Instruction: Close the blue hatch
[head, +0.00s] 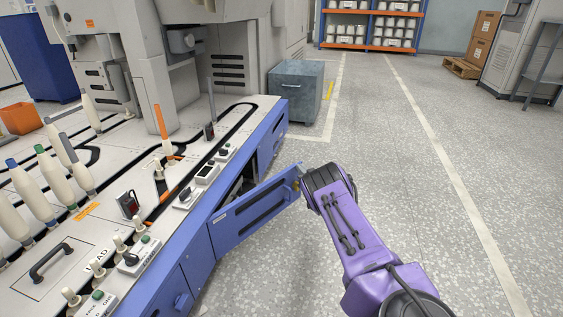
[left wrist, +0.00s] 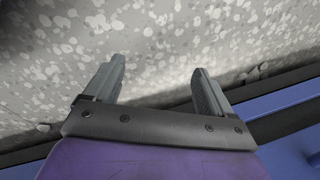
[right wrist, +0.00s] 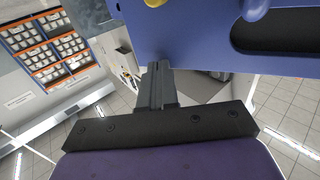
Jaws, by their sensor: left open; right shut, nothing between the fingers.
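The blue hatch (head: 252,208) is a panel on the side of the machine. It stands open, swung out from the blue side wall, with a dark opening behind it. My right gripper (right wrist: 158,75) is shut and empty; in the right wrist view its fingers are close to the hatch panel (right wrist: 190,35), and I cannot tell if they touch. In the head view the right arm's wrist hides the fingers at the hatch's free edge. My left gripper (left wrist: 158,85) is open and empty in the left wrist view, above speckled floor beside a blue surface.
The machine top (head: 110,200) carries bobbins, pegs and small control boxes. A grey cabinet (head: 296,92) stands beyond the machine. Shelves with an orange frame (head: 370,43) stand at the back.

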